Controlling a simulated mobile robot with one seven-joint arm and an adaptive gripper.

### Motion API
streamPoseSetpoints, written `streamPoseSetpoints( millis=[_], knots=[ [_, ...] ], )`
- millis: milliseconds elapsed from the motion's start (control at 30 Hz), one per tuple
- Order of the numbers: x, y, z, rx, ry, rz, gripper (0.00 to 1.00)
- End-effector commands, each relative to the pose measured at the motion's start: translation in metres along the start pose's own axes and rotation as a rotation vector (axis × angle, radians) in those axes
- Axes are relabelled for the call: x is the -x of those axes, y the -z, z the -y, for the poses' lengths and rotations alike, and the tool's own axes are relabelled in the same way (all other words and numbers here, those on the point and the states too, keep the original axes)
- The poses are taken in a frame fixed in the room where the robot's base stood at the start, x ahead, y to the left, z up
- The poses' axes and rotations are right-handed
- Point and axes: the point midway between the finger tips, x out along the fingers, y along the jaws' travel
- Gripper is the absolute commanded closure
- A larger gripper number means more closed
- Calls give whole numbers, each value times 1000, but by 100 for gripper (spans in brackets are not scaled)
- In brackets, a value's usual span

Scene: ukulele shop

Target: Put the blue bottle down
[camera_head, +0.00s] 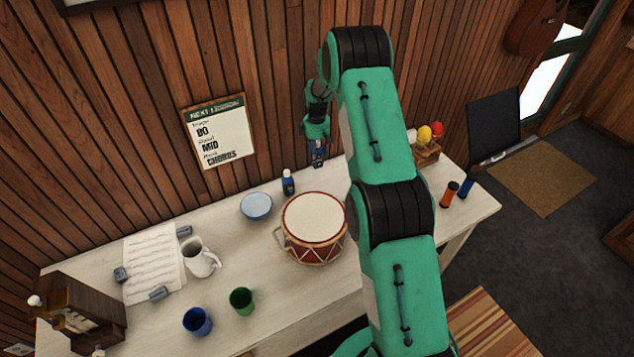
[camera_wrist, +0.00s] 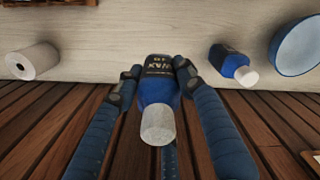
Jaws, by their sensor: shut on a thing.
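My gripper (camera_head: 316,133) is near the wall behind the table's back edge. It is shut on a blue bottle (camera_wrist: 156,92) with a pale cap and a dark label. In the wrist view, the fingers (camera_wrist: 158,75) close on both sides of this bottle. In the head view, the held bottle (camera_head: 318,156) shows small and partly hidden below the gripper. I cannot tell whether its base touches the table. A second blue bottle (camera_head: 288,183) with a white cap stands on the table to the left; it also shows in the wrist view (camera_wrist: 231,65).
The pale table (camera_head: 215,325) holds a light blue bowl (camera_head: 256,206) and a red drum (camera_head: 314,228) near the second bottle. A white roll (camera_wrist: 33,61) lies on the other side of the held bottle. The plank wall (camera_head: 275,100) stands close behind. My arm hides part of the table.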

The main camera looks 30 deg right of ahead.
Motion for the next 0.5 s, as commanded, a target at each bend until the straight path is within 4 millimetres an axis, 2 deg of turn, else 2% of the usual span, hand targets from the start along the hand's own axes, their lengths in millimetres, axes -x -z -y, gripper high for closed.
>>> streamPoseSetpoints(
  millis=[267, 500],
  knots=[
    [-2, 0, 0, 0, 0, 0, 100],
    [-28, 0, 1, 0, 2, 1, 100]
  ],
)
